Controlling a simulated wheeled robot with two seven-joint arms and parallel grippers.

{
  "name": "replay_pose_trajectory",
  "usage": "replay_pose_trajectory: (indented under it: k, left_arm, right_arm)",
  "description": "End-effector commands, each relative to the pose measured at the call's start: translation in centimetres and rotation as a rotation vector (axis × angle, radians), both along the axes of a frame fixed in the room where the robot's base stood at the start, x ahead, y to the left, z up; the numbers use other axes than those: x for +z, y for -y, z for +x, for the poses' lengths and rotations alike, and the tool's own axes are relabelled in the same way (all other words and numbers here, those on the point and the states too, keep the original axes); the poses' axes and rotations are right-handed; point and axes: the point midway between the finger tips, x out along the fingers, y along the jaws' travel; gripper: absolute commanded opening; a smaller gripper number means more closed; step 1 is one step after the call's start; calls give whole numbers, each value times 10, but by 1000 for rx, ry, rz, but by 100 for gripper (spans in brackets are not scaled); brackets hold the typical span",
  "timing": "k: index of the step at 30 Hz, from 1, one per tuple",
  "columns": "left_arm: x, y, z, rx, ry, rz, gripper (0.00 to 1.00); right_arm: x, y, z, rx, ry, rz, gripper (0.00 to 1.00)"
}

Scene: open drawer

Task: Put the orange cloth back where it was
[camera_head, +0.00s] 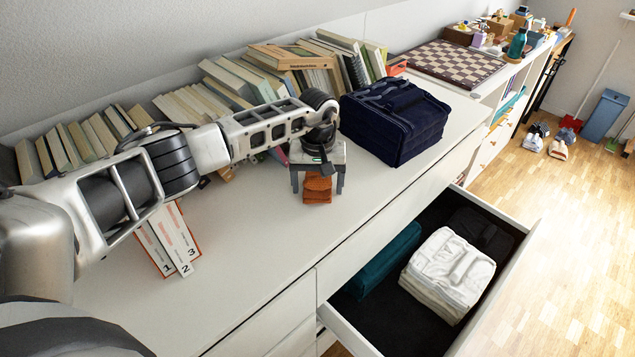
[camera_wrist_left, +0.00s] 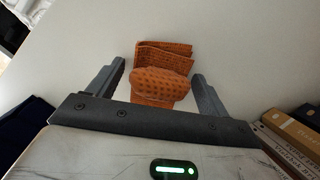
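A folded orange cloth (camera_head: 317,189) lies on the white cabinet top, left of the dark blue bag. My left gripper (camera_head: 317,192) is over it, pointing down. In the left wrist view the cloth (camera_wrist_left: 162,75) lies between the two fingers of the left gripper (camera_wrist_left: 160,80), which are spread wide with a gap on each side. An open drawer (camera_head: 512,276) below the cabinet top holds a stack of white cloths (camera_head: 449,268), a teal folded cloth (camera_head: 383,261) and a black folded item (camera_head: 481,234). My right gripper is out of view.
The dark blue bag (camera_head: 394,120) stands close to the right of my left gripper. A row of books (camera_head: 235,82) lines the wall behind. The cabinet top (camera_head: 270,250) in front is clear.

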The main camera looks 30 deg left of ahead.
Motion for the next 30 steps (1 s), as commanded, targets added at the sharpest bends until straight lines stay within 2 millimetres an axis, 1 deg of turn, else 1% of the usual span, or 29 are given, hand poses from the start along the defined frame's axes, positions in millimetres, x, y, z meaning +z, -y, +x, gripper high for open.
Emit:
replay_pose_trajectory:
  k: [4,7,8,11,18,21,25,30]
  left_arm:
    - [1,0,0,0,0,0,79]
    - [7,0,0,0,0,0,79]
    - [8,0,1,0,2,0,79]
    - [23,-1,2,-1,5,0,79]
    - [76,-1,1,-1,6,2,79]
    - [95,0,1,-1,5,0,79]
    - [113,0,1,-1,3,0,79]
    - [123,0,1,0,1,0,79]
  right_arm:
    - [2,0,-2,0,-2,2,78]
    - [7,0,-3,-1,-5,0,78]
    - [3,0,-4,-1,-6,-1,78]
    - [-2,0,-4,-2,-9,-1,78]
    - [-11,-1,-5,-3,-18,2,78]
    - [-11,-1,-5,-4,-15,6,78]
    - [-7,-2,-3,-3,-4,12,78]
    - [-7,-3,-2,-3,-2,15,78]
